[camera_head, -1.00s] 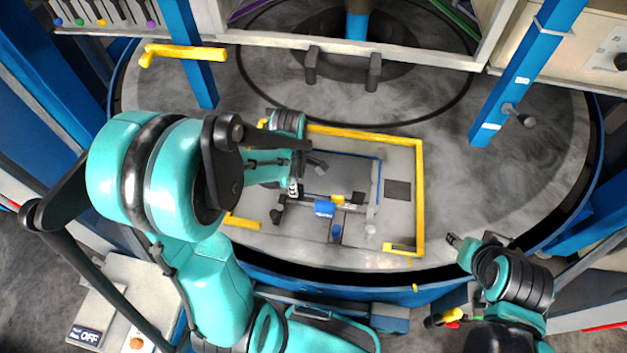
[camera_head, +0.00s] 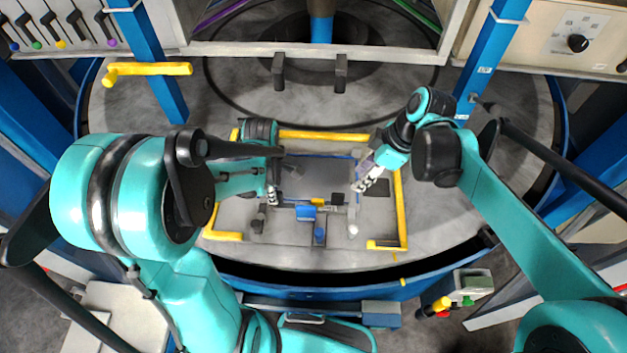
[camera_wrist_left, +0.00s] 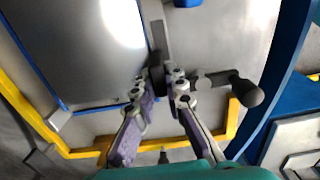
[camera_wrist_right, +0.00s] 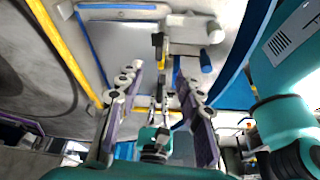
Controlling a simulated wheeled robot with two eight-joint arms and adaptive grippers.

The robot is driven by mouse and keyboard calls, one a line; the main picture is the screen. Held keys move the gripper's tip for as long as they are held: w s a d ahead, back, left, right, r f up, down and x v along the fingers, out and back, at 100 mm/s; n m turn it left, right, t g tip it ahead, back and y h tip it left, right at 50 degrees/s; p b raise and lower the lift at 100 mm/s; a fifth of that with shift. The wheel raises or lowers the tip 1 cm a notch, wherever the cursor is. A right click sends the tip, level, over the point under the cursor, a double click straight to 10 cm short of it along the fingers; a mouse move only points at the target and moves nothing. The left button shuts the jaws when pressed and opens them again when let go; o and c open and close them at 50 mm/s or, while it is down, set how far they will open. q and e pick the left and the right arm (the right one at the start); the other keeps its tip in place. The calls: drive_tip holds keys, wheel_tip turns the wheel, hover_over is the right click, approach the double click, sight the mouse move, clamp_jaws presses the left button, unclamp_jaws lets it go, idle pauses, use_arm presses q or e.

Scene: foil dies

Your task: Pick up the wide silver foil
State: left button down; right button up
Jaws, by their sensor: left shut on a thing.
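A wide silver-grey sheet (camera_head: 318,178) with blue edges lies flat inside the yellow frame; I take it as the foil. It shows as a shiny surface in the left wrist view (camera_wrist_left: 75,50). My left gripper (camera_head: 272,194) is at its left end. In the left wrist view, the left fingertips (camera_wrist_left: 160,84) are shut on a dark block (camera_wrist_left: 157,78) at the end of a grey bar along the sheet. My right gripper (camera_head: 360,187) is at the sheet's right end. Its fingers (camera_wrist_right: 160,85) are spread in the right wrist view, with nothing seen between them.
A yellow frame (camera_head: 402,205) borders the work area on the round grey table (camera_head: 450,225). A blue block (camera_head: 306,213) and a blue knob (camera_head: 320,234) stand in front of the sheet. Blue posts (camera_head: 150,60) rise behind. The table's right part is clear.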

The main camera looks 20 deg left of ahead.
sight(333, 194)
drive_tip(key=a+f, duration=0.1)
drive_tip(key=f, duration=0.1)
drive_tip(key=a+f+n, duration=0.1)
drive_tip(key=a+f, duration=0.1)
drive_tip(key=a+f+n, duration=0.1)
drive_tip(key=f, duration=0.1)
drive_tip(key=shift+a+f+g, duration=0.25)
drive_tip(key=shift+a+g, duration=0.15)
drive_tip(key=shift+x, duration=2.95)
clamp_jaws()
